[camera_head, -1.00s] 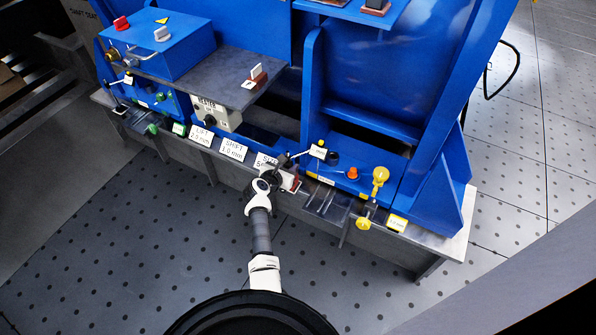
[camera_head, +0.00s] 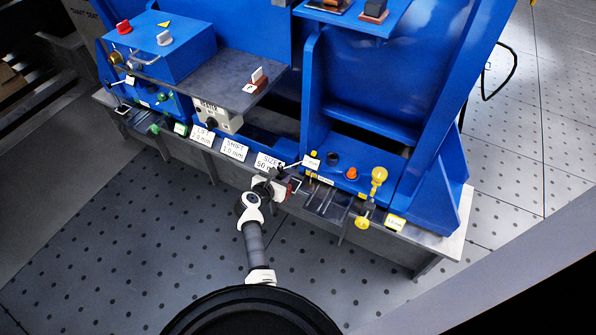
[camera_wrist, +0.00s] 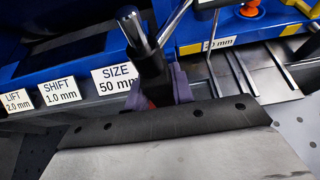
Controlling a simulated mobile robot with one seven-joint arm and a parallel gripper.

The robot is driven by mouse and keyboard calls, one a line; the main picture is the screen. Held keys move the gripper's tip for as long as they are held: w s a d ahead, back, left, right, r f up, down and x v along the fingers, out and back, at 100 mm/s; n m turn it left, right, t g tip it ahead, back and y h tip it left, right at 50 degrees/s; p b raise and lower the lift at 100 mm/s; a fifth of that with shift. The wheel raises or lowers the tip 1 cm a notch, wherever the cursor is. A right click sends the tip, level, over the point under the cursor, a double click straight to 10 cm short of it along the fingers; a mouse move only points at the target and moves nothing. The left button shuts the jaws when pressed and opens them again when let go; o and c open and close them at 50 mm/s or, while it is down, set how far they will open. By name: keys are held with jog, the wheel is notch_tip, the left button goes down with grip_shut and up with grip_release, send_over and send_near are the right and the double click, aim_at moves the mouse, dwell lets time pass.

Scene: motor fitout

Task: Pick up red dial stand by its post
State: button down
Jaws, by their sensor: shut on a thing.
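The red dial stand has a dark post (camera_wrist: 141,42) with a shiny top and a silver rod running up to the right in the wrist view. In the head view a red part of the stand (camera_head: 287,189) shows at the bench's front edge, and its side arm carries a white-faced dial (camera_head: 311,162). My gripper (camera_wrist: 157,92) is shut on the post, with lavender fingers on both sides of it. A little red shows low between the fingers. My gripper's body hides the stand's base, so I cannot tell whether it touches the bench.
SIZE, SHIFT (camera_head: 234,149) and LIFT cards stand left of the stand. Slotted dark rails (camera_head: 325,200) lie to the right, then an orange knob (camera_head: 352,173) and a yellow lever (camera_head: 379,176). A blue frame (camera_head: 365,80) rises behind. The floor in front is clear.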

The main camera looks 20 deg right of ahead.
jog(key=shift+s+a+r+p, duration=0.2)
jog(key=shift+s+a+p, duration=0.15)
jog(key=shift+s+a, duration=0.35)
jog(key=shift+w+a, duration=0.15)
jog(key=shift+s+a+r+p, duration=0.3)
jog(key=shift+r+p, duration=0.3)
jog(key=shift+p, duration=0.15)
jog(key=shift+s+a+r+p, duration=0.45)
jog(key=shift+a+r+p, duration=0.15)
jog(key=shift+r+p, duration=0.25)
jog(key=shift+s+a+r+p, duration=0.45)
jog(key=shift+a+r+p, duration=0.15)
jog(key=shift+p, duration=0.35)
jog(key=shift+s+a+f, duration=0.1)
